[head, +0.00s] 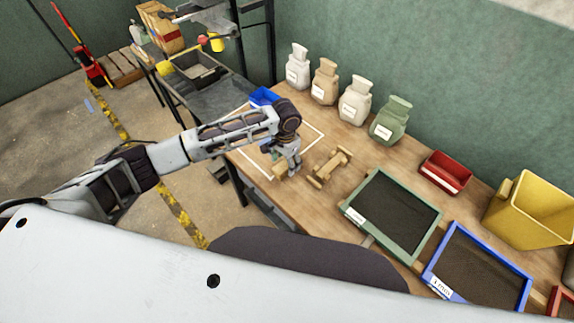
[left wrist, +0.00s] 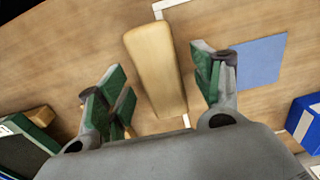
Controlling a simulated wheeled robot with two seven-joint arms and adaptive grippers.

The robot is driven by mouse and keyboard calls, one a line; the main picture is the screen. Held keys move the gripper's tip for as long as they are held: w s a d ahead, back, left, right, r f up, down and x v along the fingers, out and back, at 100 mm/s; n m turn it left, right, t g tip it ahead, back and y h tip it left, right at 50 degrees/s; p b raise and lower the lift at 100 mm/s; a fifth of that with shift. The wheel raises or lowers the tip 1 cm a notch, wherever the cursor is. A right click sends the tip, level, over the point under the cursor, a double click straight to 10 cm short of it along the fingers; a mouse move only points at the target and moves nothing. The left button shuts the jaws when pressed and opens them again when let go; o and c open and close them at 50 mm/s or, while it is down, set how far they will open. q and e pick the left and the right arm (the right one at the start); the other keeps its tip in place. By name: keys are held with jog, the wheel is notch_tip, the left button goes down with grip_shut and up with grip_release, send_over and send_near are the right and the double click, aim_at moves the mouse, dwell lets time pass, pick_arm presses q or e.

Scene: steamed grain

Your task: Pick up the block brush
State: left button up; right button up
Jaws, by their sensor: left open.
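The block brush, a long tan wooden block (left wrist: 155,60), lies on the wooden table in the left wrist view. In the head view a small part of it (head: 280,173) shows beside my left gripper (head: 288,161); the rest is hidden behind the gripper. My left gripper (left wrist: 162,82) is open, with its green-padded fingers apart on either side of the block in the wrist view. I cannot tell how far the fingertips are above the table. The bristles are not visible. My right gripper is not in view.
A wooden stand (head: 330,167) is just right of the gripper. A green-framed tray (head: 348,204) and a blue-framed tray (head: 483,241) lie further right. Several sacks line the wall, including a green one (head: 391,121). A blue bin (head: 264,96) sits behind the gripper.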

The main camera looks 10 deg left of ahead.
aim_at(286, 163)
pick_arm(q)
jog(key=shift+f, duration=0.95)
jog(key=c, duration=1.3)
jog(key=shift+o, duration=0.2)
jog(key=shift+r, duration=0.1)
jog(key=shift+r, duration=4.95)
